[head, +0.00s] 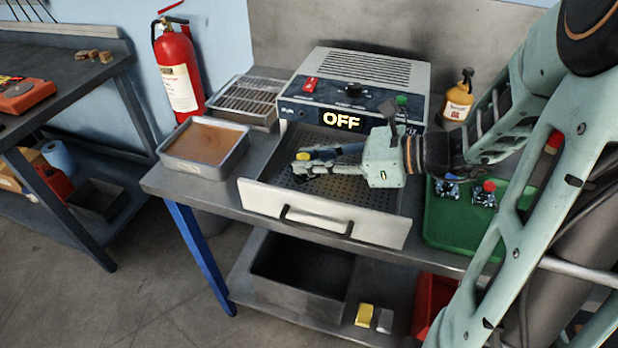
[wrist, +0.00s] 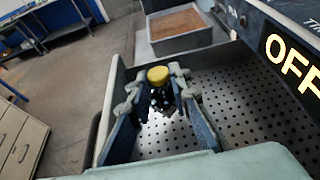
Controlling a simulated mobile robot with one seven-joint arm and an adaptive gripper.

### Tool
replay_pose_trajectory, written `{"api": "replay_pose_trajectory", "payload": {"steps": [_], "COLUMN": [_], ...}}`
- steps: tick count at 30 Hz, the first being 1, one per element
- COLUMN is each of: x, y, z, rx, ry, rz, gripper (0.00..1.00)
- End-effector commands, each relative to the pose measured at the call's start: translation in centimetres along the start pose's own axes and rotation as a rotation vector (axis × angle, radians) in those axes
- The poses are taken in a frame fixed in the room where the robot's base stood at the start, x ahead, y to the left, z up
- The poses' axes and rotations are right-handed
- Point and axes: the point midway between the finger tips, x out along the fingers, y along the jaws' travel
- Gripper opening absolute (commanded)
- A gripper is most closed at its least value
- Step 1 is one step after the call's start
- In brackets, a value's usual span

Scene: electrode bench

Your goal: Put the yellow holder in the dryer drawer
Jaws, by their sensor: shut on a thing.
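The yellow holder (head: 303,156) has a round yellow top; its dark patterned body shows below the top in the wrist view (wrist: 158,76). My gripper (head: 304,166) is shut on it, with a finger on each side. The holder is over the left part of the open dryer drawer (head: 325,218), inside its walls as seen from above. I cannot tell whether its base touches the perforated drawer floor. The dryer (head: 362,75) stands behind the drawer, and its display reads OFF.
A green tray (head: 440,232) at the right carries holders, one with a red top (head: 489,186). A tray of brown material (head: 205,145), a wire rack (head: 247,98) and a fire extinguisher (head: 178,72) stand left. An amber bottle (head: 458,100) is right of the dryer.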

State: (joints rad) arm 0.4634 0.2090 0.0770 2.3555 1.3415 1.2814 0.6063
Motion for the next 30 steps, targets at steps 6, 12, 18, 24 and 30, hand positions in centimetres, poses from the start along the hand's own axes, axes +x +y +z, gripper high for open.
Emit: {"api": "replay_pose_trajectory", "payload": {"steps": [6, 12, 18, 24, 30], "x": [1.1, 1.8, 1.9, 1.9, 2.0], "y": [-0.6, -0.6, -0.6, -0.6, -0.6], "z": [-1.0, -3.2, -3.5, -3.5, -3.9], "rx": [-0.001, -0.001, -0.001, -0.001, 0.0], "ry": [-0.002, -0.002, -0.002, -0.002, 0.0], "rz": [0.003, 0.0, 0.0, 0.0, 0.001], "gripper": [0.0, 0.0, 0.0, 0.0, 0.25]}}
